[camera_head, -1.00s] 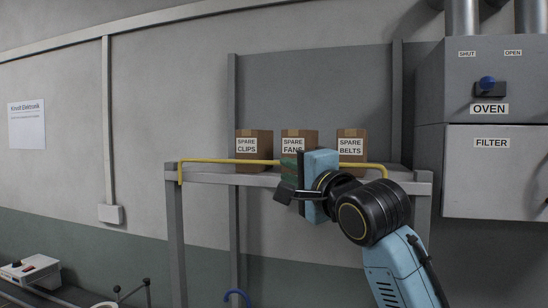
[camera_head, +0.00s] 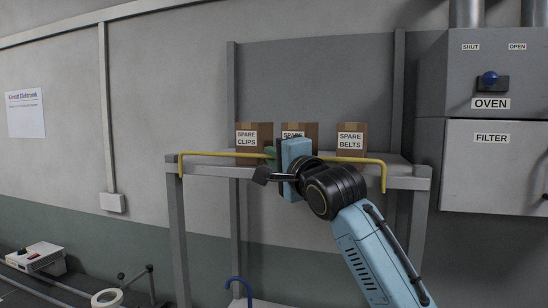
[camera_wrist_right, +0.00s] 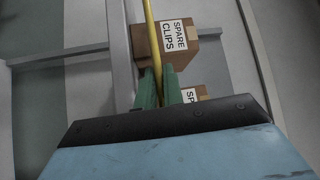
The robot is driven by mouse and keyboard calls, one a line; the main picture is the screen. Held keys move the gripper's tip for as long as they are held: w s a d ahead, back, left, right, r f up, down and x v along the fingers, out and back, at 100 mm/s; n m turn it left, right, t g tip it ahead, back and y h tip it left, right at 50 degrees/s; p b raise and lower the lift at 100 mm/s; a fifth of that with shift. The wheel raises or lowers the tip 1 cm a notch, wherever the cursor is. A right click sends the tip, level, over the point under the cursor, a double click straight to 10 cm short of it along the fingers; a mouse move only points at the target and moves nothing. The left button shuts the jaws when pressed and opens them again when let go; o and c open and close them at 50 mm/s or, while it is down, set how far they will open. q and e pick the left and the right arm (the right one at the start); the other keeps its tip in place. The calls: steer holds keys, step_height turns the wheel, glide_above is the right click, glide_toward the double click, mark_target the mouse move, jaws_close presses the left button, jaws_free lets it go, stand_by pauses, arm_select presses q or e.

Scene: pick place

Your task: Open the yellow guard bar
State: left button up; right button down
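The yellow guard bar (camera_head: 220,154) runs along the front of a grey shelf, with both ends bent down. It lies low in front of the boxes. My right gripper (camera_head: 270,157) is at the bar, a little left of its middle. In the right wrist view the bar (camera_wrist_right: 150,25) passes between the two green fingers (camera_wrist_right: 160,82), which lie close on either side of it with hardly any gap. The gripper body hides part of the bar in the head view. My left gripper is in neither view.
Boxes marked SPARE CLIPS (camera_head: 252,137), a partly hidden one (camera_head: 308,130) and SPARE BELTS (camera_head: 351,139) stand on the shelf (camera_head: 215,169) behind the bar. A grey oven cabinet (camera_head: 490,170) is at the right.

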steer(key=shift+f, duration=0.1)
steer(key=n+b, duration=0.1)
steer(key=s+n+t+y+b, duration=0.1)
steer(key=s+n+y+b, duration=0.1)
steer(key=b, duration=0.1)
steer(key=shift+a+f+n+t, duration=0.3)
steer(key=shift+a+f, duration=0.05)
steer(key=shift+f, duration=0.05)
steer(key=s+f+n+g+y+b, duration=0.1)
steer(key=f+n+g+y+b, duration=0.1)
steer(key=n+g+y, duration=0.5)
steer(key=s+a+f+n+g+y+b, duration=0.1)
steer(key=n+g+y, duration=0.7)
steer(key=n, duration=1.1)
steer(key=shift+s+f+n+g+b, duration=0.4)
steer(key=shift+s+f+b, duration=0.5)
steer(key=shift+b, duration=0.4)
steer(key=shift+w+f, duration=0.1)
steer(key=shift+f, duration=0.05)
